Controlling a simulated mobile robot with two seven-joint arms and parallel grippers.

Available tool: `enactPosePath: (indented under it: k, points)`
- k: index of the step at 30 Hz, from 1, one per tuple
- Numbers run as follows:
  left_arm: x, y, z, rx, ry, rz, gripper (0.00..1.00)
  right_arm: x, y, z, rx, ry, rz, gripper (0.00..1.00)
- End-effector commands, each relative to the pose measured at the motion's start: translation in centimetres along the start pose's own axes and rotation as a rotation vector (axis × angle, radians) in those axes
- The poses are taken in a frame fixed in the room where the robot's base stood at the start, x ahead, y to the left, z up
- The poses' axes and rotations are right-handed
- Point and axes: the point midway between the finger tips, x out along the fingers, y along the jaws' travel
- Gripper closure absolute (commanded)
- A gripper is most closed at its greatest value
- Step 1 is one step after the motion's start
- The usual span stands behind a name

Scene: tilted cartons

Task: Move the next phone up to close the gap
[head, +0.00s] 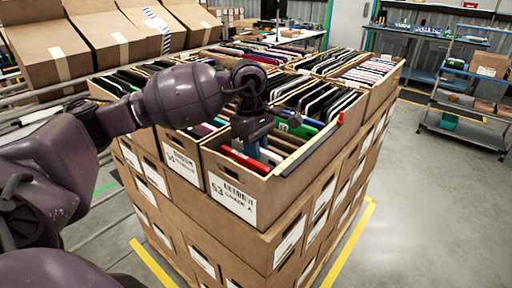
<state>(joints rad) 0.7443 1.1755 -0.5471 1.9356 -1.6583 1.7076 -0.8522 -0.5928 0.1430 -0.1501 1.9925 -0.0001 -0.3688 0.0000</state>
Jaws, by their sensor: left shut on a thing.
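My left gripper (256,146) reaches down into the front carton (272,212) marked 53. Its fingers are shut on a phone, mostly hidden by the gripper and the carton wall. A red phone (243,160) stands tilted near the front wall, just left of the gripper. Pale phones sit close to the fingers. Behind the gripper, a green phone (305,129) and several dark phones (320,102) lean in rows in the cartons. The exact gap between phones is hard to make out. My right gripper is not in view.
The cartons are stacked on a pallet, with more open cartons of phones behind and beside. Closed boxes (50,50) stand back left. A grey shelf cart (465,125) stands right; the floor there is clear.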

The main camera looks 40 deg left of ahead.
Motion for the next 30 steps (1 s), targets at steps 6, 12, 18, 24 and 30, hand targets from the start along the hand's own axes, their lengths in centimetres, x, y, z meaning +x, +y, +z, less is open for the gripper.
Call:
enactPosePath:
  k: [6, 12, 18, 24, 30]
  points:
    - [0.2, 0.0, 0.0, 0.0, 0.0, 0.001, 1.0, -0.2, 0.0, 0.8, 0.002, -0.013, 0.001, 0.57]
    - [0.3, 0.0, 0.0, 0.0, 0.0, 0.001, 1.0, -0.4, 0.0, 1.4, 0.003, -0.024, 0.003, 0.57]
    - [0.3, 0.0, 0.0, 0.0, 0.0, 0.001, 1.0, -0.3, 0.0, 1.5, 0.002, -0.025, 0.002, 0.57]
    - [0.3, 0.0, 0.0, 0.0, 0.0, 0.001, 1.0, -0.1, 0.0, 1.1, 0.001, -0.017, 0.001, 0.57]
    - [0.3, 0.0, 0.0, 0.0, 0.0, 0.001, 0.63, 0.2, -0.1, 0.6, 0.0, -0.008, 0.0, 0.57]
